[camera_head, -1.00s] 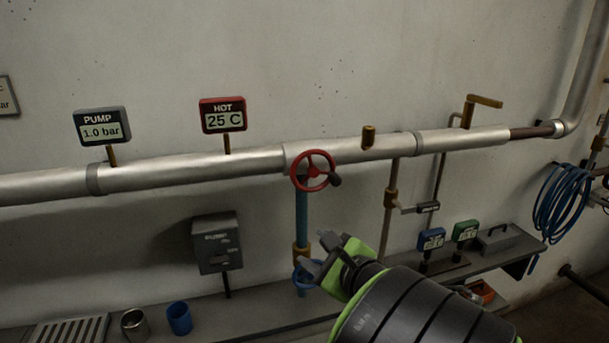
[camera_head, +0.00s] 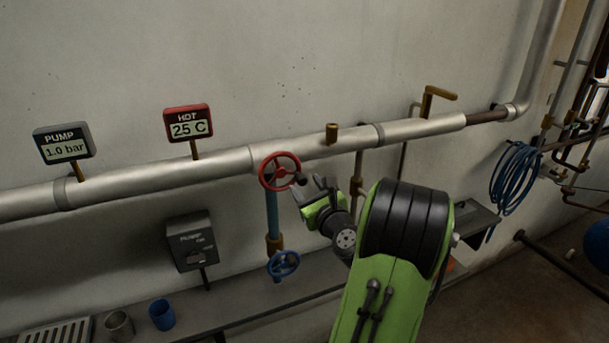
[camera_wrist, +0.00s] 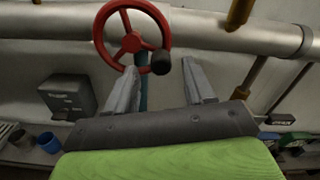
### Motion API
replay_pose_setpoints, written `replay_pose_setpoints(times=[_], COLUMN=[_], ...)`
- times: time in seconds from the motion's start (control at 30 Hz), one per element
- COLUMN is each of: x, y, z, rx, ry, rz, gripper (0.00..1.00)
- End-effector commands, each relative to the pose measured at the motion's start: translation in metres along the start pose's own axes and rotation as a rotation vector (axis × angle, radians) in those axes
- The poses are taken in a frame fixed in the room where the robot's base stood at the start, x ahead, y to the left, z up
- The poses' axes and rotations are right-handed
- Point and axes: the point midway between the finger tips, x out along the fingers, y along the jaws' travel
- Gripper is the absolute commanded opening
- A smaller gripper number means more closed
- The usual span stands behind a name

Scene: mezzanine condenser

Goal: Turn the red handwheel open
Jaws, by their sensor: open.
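The red handwheel (camera_head: 279,172) is mounted in front of the silver pipe, above a blue vertical pipe. It has spokes and a dark knob (camera_head: 300,179) at its lower right rim. In the wrist view the red handwheel (camera_wrist: 131,32) is at the top, with the dark knob (camera_wrist: 161,62) just beyond and between the fingertips. My gripper (camera_head: 309,190) is just right of and below the wheel, pointing toward it. In the wrist view my gripper (camera_wrist: 160,72) has its two grey fingers apart with nothing held between them. I cannot tell whether a finger touches the wheel.
A blue handwheel (camera_head: 283,264) sits lower on the blue pipe. The silver pipe (camera_head: 215,166) runs along the wall, with a brass stub (camera_head: 332,133) right of the wheel. A HOT sign (camera_head: 188,122) reads 25 C. A shelf below holds a metal cup (camera_head: 119,325) and a blue cup (camera_head: 162,314).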

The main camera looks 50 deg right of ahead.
Motion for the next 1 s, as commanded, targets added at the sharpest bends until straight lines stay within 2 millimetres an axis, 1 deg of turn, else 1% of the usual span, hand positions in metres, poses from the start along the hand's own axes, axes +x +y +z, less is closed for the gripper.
replay_pose_setpoints(times=[0.03, 0.13, 0.23, 0.43, 0.77, 0.8, 1.0], x=[0.009, 0.019, 0.023, 0.023, 0.023, 0.023, 0.023], y=[0.0, 0.0, -0.001, 0.0, 0.0, 0.0, -0.001], z=[0.004, 0.003, 0.001, 0.0, 0.0, 0.0, 0.0], rx=[0.0, 0.001, 0.0, 0.0, 0.0, 0.0, -0.013], ry=[0.0, 0.001, 0.001, 0.002, 0.001, 0.001, 0.001], rz=[0.004, 0.002, 0.0, 0.0, 0.0, 0.001, 0.001], gripper=[0.53, 0.53, 0.53, 0.53, 0.03, 0.0, 0.0])
